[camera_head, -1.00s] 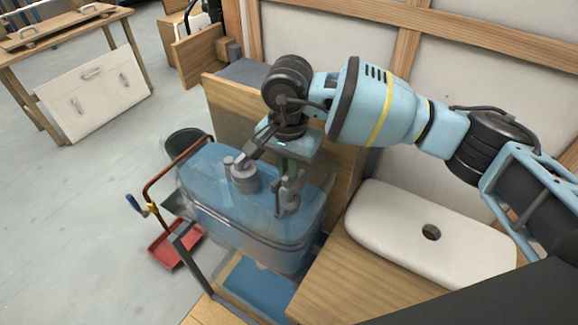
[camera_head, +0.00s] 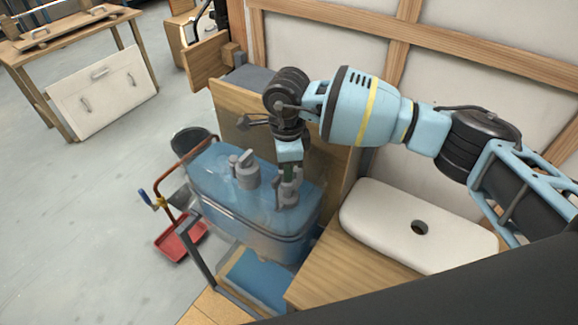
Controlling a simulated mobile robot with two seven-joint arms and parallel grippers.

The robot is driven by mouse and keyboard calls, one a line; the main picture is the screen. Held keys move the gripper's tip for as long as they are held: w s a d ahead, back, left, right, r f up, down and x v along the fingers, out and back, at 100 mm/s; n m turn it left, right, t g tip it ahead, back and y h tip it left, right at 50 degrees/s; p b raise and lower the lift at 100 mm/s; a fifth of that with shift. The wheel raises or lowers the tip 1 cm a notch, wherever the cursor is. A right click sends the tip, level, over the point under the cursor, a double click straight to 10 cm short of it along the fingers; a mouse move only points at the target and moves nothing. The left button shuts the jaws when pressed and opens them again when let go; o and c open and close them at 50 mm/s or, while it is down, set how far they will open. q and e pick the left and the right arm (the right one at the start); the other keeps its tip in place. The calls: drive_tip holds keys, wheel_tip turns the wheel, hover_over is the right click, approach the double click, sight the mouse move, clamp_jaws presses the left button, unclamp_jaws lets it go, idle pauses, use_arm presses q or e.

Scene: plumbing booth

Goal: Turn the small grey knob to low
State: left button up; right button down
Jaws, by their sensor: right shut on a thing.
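My right gripper (camera_head: 289,176) comes down from above over the see-through blue tank (camera_head: 213,185). It is shut at the top of a grey and green upright fitting (camera_head: 287,198) at the tank's right side. The small grey knob appears to be between its fingers. The fingers and wrist hide most of the knob, so its setting cannot be read. A larger grey capped fitting (camera_head: 244,174) stands left of the gripper, apart from it. My left gripper is not in view.
A wooden panel (camera_head: 237,112) stands close behind the tank. A red tray (camera_head: 180,240) and a pipe with a blue handle (camera_head: 145,197) are left of the tank.

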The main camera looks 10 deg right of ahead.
drive_tip(key=m, duration=0.1)
drive_tip(key=m+p, duration=0.1)
drive_tip(key=shift+r+m, duration=0.25)
drive_tip(key=shift+m, duration=0.15)
drive_tip(key=m, duration=0.2)
drive_tip(key=shift+f+m, duration=0.1)
drive_tip(key=shift+m, duration=0.3)
drive_tip(key=m, duration=0.6)
drive_tip(key=shift+f, duration=0.1)
drive_tip(key=m, duration=0.3)
drive_tip(key=shift+m, duration=0.4)
drive_tip(key=m, duration=0.3)
drive_tip(key=shift+m, duration=0.4)
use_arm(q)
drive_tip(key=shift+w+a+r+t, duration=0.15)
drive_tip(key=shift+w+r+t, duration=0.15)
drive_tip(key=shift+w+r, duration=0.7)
use_arm(e)
drive_tip(key=m, duration=0.6)
drive_tip(key=shift+m, duration=0.3)
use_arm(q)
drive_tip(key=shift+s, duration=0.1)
use_arm(e)
drive_tip(key=c, duration=1.7)
unclamp_jaws()
drive_tip(key=shift+c, duration=0.2)
